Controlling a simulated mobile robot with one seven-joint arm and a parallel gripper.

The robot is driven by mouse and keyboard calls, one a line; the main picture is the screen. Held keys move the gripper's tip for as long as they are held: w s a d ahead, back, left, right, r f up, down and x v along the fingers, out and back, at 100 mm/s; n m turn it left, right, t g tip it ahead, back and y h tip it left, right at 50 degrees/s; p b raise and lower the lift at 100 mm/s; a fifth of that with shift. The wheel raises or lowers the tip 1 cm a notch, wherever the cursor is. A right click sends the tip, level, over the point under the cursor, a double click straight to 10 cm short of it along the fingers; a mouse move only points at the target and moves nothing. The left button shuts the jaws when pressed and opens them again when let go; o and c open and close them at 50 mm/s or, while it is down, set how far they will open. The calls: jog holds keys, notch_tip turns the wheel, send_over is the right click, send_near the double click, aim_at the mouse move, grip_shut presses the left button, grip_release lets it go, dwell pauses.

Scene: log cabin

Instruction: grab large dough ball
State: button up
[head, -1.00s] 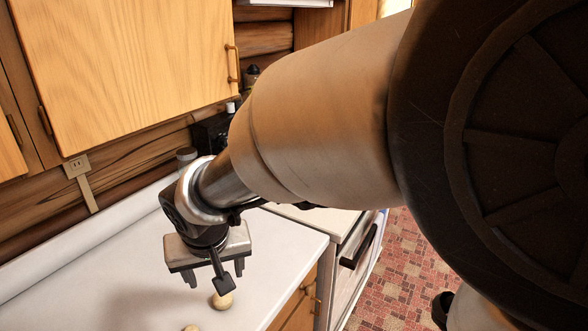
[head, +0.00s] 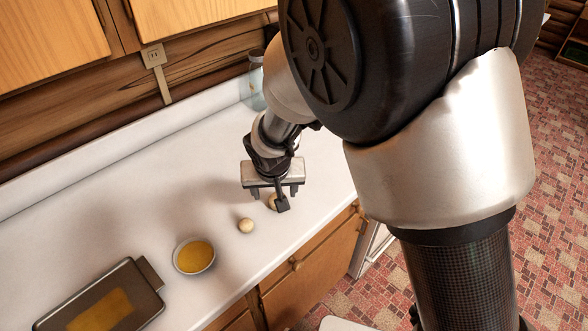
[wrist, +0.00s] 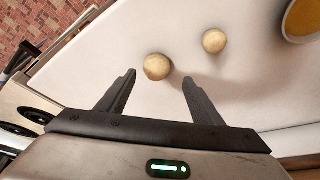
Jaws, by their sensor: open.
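Two pale dough balls lie on the white counter. One dough ball (head: 272,202) is partly hidden behind my gripper (head: 273,192) in the head view. In the wrist view this ball (wrist: 157,67) shows between and just beyond the fingertips of my gripper (wrist: 158,78). It looks the larger of the two there, though it may also be nearer. The other dough ball (head: 246,226) lies to its left in the head view and shows up and to the right in the wrist view (wrist: 214,41). My gripper is open, empty and pointing down above the counter.
A bowl with yellow contents (head: 208,266) stands left of the balls. A dark tray (head: 145,290) with something yellow lies farther left. A clear glass container (head: 252,92) stands behind my arm near the wall. The counter (head: 130,185) is otherwise largely bare.

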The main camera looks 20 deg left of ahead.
jog(key=x, duration=0.5)
jog(key=shift+w+d+p, duration=0.25)
jog(key=shift+p, duration=0.05)
jog(key=c, duration=1.2)
